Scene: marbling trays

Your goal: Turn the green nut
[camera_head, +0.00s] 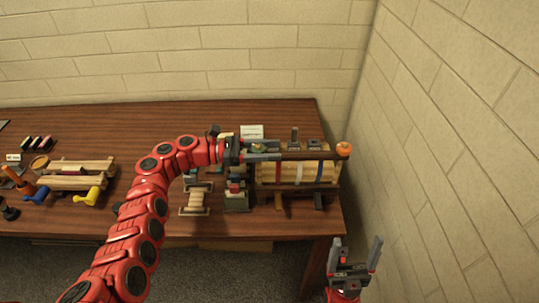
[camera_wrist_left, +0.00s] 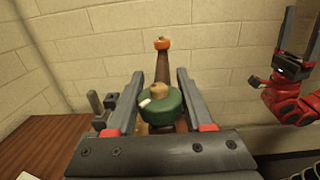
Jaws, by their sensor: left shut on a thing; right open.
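The green nut (camera_wrist_left: 162,110) has a small white mark on its left side and a tan knob in front. It sits on a dark rod (camera_wrist_left: 162,70) that ends in an orange tip (camera_wrist_left: 162,44). My left gripper (camera_head: 277,150) is shut on the green nut, one finger on each side; the left wrist view shows the fingers pointing along the rod. In the head view the nut (camera_head: 258,147) is mostly hidden by the gripper. My right gripper (camera_head: 354,257) is open and empty, off the table's front right corner.
The rod lies over a wooden block assembly (camera_head: 300,172) with coloured bands, near the table's right edge. A wooden spool (camera_head: 196,202) and a wooden rack with blue and yellow handles (camera_head: 80,182) stand to the left. Brick walls rise behind and right.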

